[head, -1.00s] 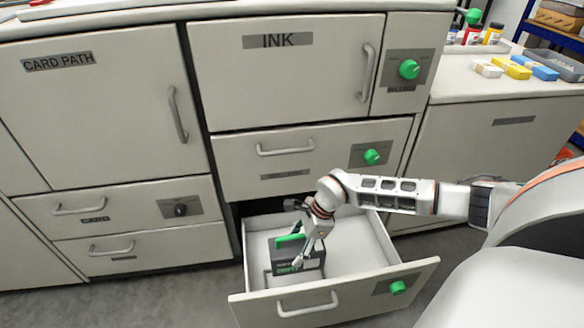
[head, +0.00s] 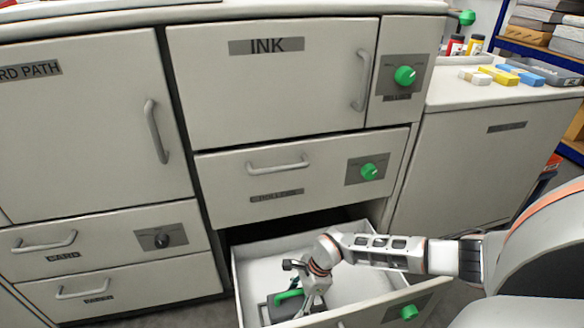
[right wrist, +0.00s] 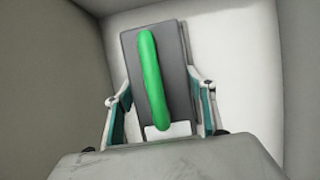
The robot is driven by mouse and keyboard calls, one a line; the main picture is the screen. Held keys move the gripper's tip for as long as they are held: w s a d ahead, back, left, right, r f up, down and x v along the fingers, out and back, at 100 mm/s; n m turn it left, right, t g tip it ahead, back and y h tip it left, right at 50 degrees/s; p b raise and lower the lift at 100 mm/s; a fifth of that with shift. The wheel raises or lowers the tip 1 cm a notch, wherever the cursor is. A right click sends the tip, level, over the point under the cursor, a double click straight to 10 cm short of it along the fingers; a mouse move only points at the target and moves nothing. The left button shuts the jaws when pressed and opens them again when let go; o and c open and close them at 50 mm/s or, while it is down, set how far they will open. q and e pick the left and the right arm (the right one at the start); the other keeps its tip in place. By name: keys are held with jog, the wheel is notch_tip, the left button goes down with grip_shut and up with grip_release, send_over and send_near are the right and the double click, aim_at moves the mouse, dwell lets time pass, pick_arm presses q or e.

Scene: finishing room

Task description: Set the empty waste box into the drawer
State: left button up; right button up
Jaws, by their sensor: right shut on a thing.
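The waste box (head: 283,312) is dark grey with a green handle on top. It is inside the open bottom drawer (head: 254,256), toward the drawer's left side. My right gripper (head: 302,303) is shut on the box from above. In the right wrist view the box (right wrist: 177,78) lies between the two fingers (right wrist: 160,112), with the green handle running along it and the pale drawer walls around. Whether the box rests on the drawer floor I cannot tell. The box's inside is hidden. My left gripper is not in view.
A closed drawer (head: 230,184) sits directly above the open one, below the INK door (head: 268,90). Closed drawers (head: 70,275) stand at the left. A side counter (head: 470,96) at the right holds bottles and coloured blocks. The drawer's right part is free.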

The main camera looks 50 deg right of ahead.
jog(key=shift+w+r, duration=0.2)
jog(key=shift+r, duration=0.1)
jog(key=shift+f, duration=0.4)
jog(key=o, duration=1.3)
jog(key=shift+r, duration=0.1)
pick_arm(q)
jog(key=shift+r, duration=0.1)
pick_arm(e)
jog(key=shift+r, duration=0.35)
jog(key=p+v, duration=0.3)
jog(key=v, duration=0.7)
jog(key=shift+d+r+p, duration=0.1)
jog(key=shift+r+p, duration=0.2)
jog(key=shift+p, duration=0.05)
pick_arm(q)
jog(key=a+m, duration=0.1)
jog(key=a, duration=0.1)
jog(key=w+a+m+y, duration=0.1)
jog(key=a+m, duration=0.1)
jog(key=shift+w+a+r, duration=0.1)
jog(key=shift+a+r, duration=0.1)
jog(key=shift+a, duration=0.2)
pick_arm(e)
jog(key=shift+s+d+r, duration=0.25)
jog(key=shift+s+r, duration=0.05)
jog(key=shift+r, duration=0.2)
